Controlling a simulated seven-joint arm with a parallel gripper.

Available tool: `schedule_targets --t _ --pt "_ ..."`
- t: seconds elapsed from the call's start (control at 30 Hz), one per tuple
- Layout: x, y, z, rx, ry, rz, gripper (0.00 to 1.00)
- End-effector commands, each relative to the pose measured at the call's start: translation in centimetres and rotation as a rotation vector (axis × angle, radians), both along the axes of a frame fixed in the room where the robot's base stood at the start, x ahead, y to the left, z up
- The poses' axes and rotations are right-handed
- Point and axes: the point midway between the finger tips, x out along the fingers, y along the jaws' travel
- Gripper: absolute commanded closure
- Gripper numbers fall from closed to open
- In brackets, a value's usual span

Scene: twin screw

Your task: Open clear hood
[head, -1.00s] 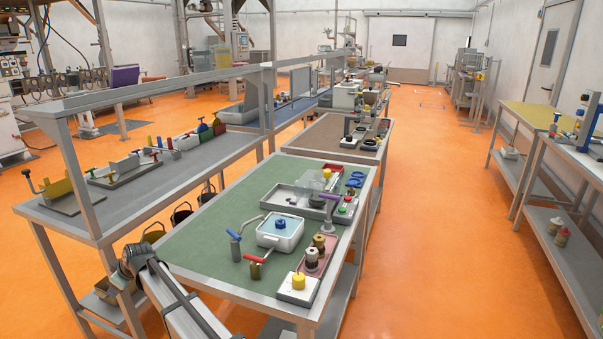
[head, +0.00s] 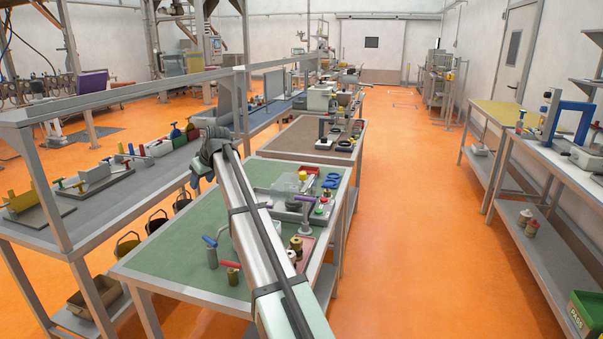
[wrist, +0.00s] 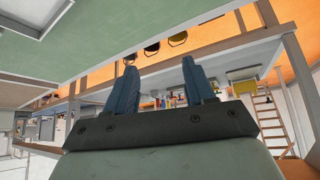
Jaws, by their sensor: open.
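My gripper (wrist: 160,64) shows in the wrist view with its two blue fingers wide apart and nothing between them. In the head view my arm stretches over the green table, and the fingers cannot be made out there. A faint, see-through cover (head: 262,184) seems to stand at the far part of the green table, partly behind my arm; I cannot tell for sure that it is the clear hood. It appears apart from my gripper. The white box with a blue knob is hidden behind my arm now.
The green table (head: 165,262) holds a blue-handled post (head: 211,250), a red-handled post (head: 231,275) and a purple-handled post (head: 305,213) near my arm. A metal frame and grey bench (head: 110,205) stand left. The green table's left part is clear.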

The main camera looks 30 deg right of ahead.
Motion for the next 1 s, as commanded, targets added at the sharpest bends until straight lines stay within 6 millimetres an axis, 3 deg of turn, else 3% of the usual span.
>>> schedule_targets --t 0.03,0.2,0.4,0.5,0.7,0.87,1.0 --pt "-0.1 -3.3 0.9 -0.002 0.015 -0.044 0.46" --pt "-1.9 -13.0 3.6 -0.008 0.078 -0.187 0.46" --pt "-5.4 -23.8 6.9 -0.007 0.147 -0.359 0.46" --pt "-7.4 -28.0 8.2 -0.003 0.179 -0.433 0.46" --pt "-10.1 -33.1 9.9 0.002 0.216 -0.526 0.46" --pt "-10.8 -34.2 9.9 0.003 0.227 -0.55 0.46" --pt "-10.3 -34.3 8.8 0.003 0.227 -0.55 0.46"
